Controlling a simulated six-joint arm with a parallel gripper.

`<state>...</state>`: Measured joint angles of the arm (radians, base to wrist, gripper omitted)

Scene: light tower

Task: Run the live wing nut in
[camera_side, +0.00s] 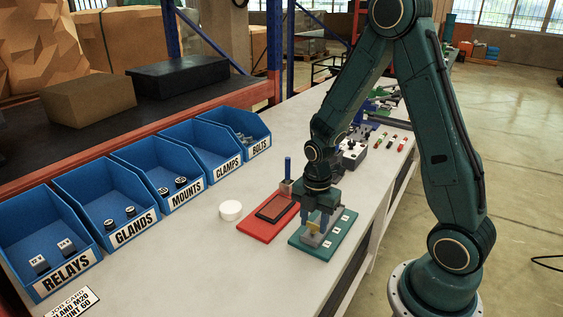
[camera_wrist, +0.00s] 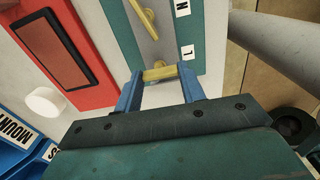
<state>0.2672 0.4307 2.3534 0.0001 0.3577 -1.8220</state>
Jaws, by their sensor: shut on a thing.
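My gripper (camera_side: 317,222) is low over the teal plate (camera_side: 338,247) in the side view. In the wrist view its two blue fingers (camera_wrist: 159,75) are shut on a yellow wing nut (camera_wrist: 158,73). This nut is at the end of a grey block (camera_wrist: 150,45), beside the label that seems to read L (camera_wrist: 187,52). A second yellow wing nut (camera_wrist: 145,18) is farther along the block, beside another label (camera_wrist: 182,8). The thread under the held nut is hidden, so I cannot tell how far down it sits.
A red tray (camera_side: 262,222) with a dark rectangular piece (camera_side: 275,208) lies left of the plate. A white round piece (camera_side: 230,210) is on the bench. Blue labelled bins (camera_side: 112,213) line the back left. A post (camera_side: 287,170) stands behind the tray.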

